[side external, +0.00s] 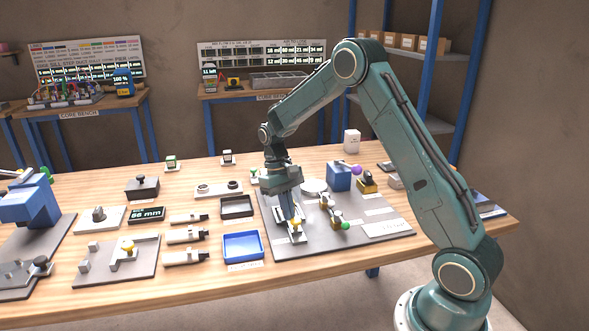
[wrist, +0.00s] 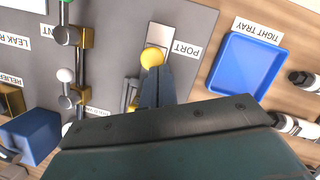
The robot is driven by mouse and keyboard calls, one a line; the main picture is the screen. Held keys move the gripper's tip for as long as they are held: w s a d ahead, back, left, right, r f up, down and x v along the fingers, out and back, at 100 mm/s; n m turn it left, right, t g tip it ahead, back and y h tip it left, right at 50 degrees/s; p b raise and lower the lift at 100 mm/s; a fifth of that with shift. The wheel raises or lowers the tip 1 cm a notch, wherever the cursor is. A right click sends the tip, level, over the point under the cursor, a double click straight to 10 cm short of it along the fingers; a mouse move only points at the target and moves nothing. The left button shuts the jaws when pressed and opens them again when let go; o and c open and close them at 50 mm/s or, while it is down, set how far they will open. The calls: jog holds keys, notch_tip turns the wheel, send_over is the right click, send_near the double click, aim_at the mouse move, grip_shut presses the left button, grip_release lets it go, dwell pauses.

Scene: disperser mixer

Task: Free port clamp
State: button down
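The port clamp shows in the wrist view as a yellow ball knob (wrist: 152,59) by a pale metal plate (wrist: 160,36), beside the label reading PORT (wrist: 187,48). In the side external view the yellow knob (side external: 297,222) is low at the left part of the grey board (side external: 340,241). My gripper (side external: 291,217) points down right at the knob. In the wrist view the dark blue fingers (wrist: 157,76) lie close together, with their tips at the knob's edge. I cannot tell whether they grip it. The fingers and palm hide part of the clamp.
A blue tray labelled TIGHT TRAY (wrist: 246,64) lies beside the board. Brass fittings on a pipe with a white knob (wrist: 66,75) and a green-ended one (side external: 345,226) stand close by. A blue block (side external: 339,177) stands behind them on the board.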

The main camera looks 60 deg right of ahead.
aim_at(291, 233)
jog(key=shift+s+a+f, duration=0.15)
jog(key=shift+s+a, duration=0.5)
jog(key=shift+s, duration=0.05)
jog(key=shift+s+a+f, duration=0.1)
jog(key=shift+s+a, duration=0.5)
jog(key=shift+s, duration=0.1)
jog(key=shift+w+d, duration=0.1)
jog(key=shift+w, duration=0.05)
jog(key=shift+w+d+r, duration=0.1)
jog(key=shift+w, duration=0.35)
jog(key=shift+w+d+r, duration=0.1)
jog(key=shift+w, duration=0.3)
jog(key=shift+w+d+r, duration=0.2)
jog(key=shift+w+r, duration=0.1)
jog(key=shift+w, duration=0.3)
jog(key=shift+w+d+r, duration=0.2)
jog(key=shift+w+r, duration=0.1)
jog(key=shift+w, duration=0.25)
jog(key=v, duration=0.9)
jog(key=shift+r, duration=0.3)
jog(key=shift+w+d+f, duration=0.15)
jog(key=shift+w+d, duration=0.7)
